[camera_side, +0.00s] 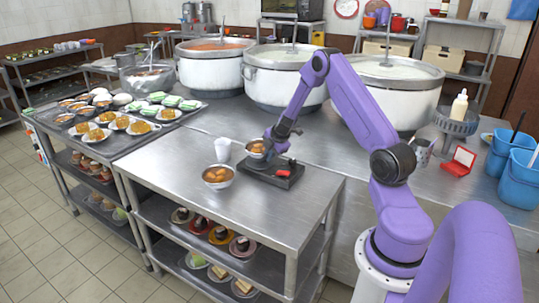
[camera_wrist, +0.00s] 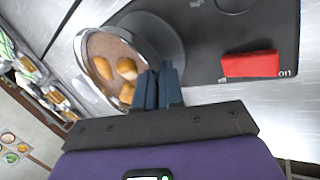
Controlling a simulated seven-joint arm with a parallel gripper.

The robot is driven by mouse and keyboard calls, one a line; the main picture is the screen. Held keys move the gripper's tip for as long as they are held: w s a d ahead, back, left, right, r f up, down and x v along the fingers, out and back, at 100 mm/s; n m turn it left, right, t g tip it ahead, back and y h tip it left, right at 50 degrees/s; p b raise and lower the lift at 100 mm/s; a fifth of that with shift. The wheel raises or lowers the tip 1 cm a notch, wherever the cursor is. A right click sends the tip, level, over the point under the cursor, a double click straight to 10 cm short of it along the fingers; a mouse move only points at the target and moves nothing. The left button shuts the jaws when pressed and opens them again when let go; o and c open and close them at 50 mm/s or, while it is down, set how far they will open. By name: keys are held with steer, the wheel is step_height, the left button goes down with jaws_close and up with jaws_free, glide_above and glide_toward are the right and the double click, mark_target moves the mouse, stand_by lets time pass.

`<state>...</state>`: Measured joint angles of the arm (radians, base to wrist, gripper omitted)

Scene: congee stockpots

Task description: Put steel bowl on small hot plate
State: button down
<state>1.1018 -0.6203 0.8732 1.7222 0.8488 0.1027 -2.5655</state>
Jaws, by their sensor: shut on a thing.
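A steel bowl (camera_side: 257,149) holds brown food with several rounded golden pieces; it also shows in the wrist view (camera_wrist: 103,62). My gripper (camera_side: 271,146) is shut on its rim, and the dark fingers (camera_wrist: 158,90) pinch its right side in the wrist view. The small hot plate (camera_side: 283,181) is a flat black unit with a round grey disc and a red part (camera_wrist: 250,64). The bowl overlaps the disc's left part in the wrist view. In the side view it appears above the plate's back-left end; the exact gap is unclear.
A similar filled bowl (camera_side: 218,176) stands on the steel table (camera_side: 190,205), left of the hot plate. A white cup (camera_side: 223,149) stands behind it. Large stockpots (camera_side: 278,78) line the back. A tray of food (camera_side: 90,145) is at left. The table's front is clear.

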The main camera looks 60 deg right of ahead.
steer(key=shift+f, duration=0.25)
steer(key=c, duration=1.2)
jaws_free()
steer(key=shift+f, duration=0.1)
steer(key=shift+c, duration=1.3)
steer(key=shift+r, duration=0.2)
steer(key=shift+v, duration=2.35)
step_height(320, 180, up, 7)
